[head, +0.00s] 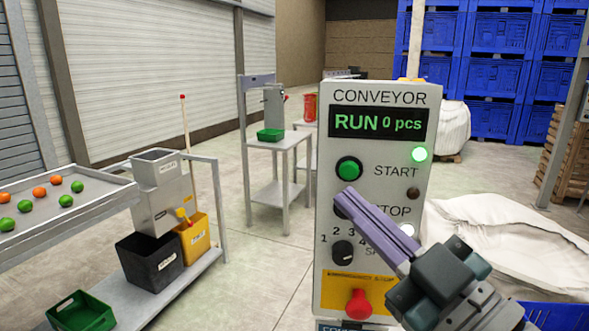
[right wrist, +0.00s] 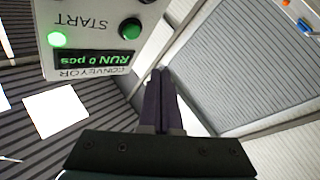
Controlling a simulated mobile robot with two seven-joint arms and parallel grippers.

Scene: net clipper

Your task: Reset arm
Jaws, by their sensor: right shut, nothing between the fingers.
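The conveyor control panel (head: 375,150) stands upright in front of me. Its display (head: 379,123) reads "RUN 0 pcs", and a green lamp (head: 419,154) beside it is lit. Below are the green START button (head: 349,169), the STOP button, mostly hidden behind my fingers, a speed knob (head: 343,252) and a red mushroom button (head: 358,304). My right gripper (head: 343,198) is shut and empty, its fingertips in front of the panel near STOP; I cannot tell whether they touch it. In the right wrist view the shut fingers (right wrist: 158,80) point past the panel (right wrist: 90,50). My left gripper is not in view.
At left a conveyor tray (head: 60,215) carries several orange and green fruits. Below it are a black bin (head: 148,262), a yellow bin (head: 196,243) and a green crate (head: 80,313). A white sack (head: 500,245) is close at right. Blue crates (head: 495,60) are stacked behind.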

